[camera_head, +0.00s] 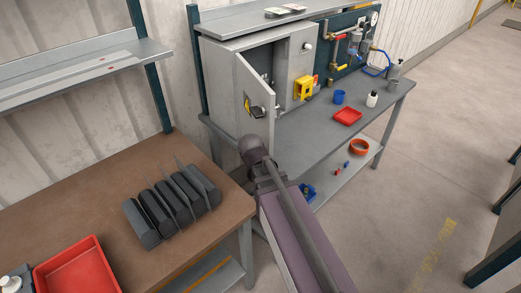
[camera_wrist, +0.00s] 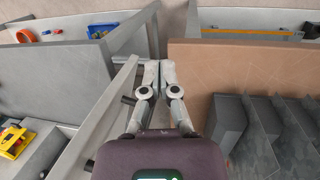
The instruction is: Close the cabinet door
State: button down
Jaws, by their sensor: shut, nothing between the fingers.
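The grey cabinet (camera_head: 295,60) stands on the back of a grey workbench. Its door (camera_head: 253,92) is swung open toward me, with a dark handle (camera_head: 258,111) and a yellow mark on its outer face. In the wrist view the door (camera_wrist: 95,120) runs as a slanted panel left of my gripper (camera_wrist: 158,68). My gripper is shut and empty, its fingers on the door's outer, handle side. Whether they touch the door I cannot tell. In the head view my wrist is just below the door's lower edge and the fingers are hidden.
A yellow device (camera_head: 303,88) sits by the cabinet opening.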

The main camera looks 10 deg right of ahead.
jog(key=w+a+r+n+t+h+p, duration=0.1)
jog(key=w+a+r+n+h+p, duration=0.5)
jog(key=n, duration=0.8)
jog(key=w+a+r, duration=0.2)
jog(key=a+r, duration=0.2)
jog(key=r, duration=0.1)
jog(key=shift+w+r+t, duration=0.25)
jog(key=shift+r+t, duration=0.05)
jog(key=shift+r, duration=0.1)
jog(key=shift+d+f, duration=0.15)
jog(key=shift+f, duration=0.05)
jog(key=w+d+f+b, duration=0.1)
jog(key=d+f+b, duration=0.5)
jog(key=d, duration=0.4)
jog(key=shift+w+d+f+b, duration=0.35)
jog(key=shift+w+d+b, duration=0.05)
jog(key=shift+b, duration=0.15)
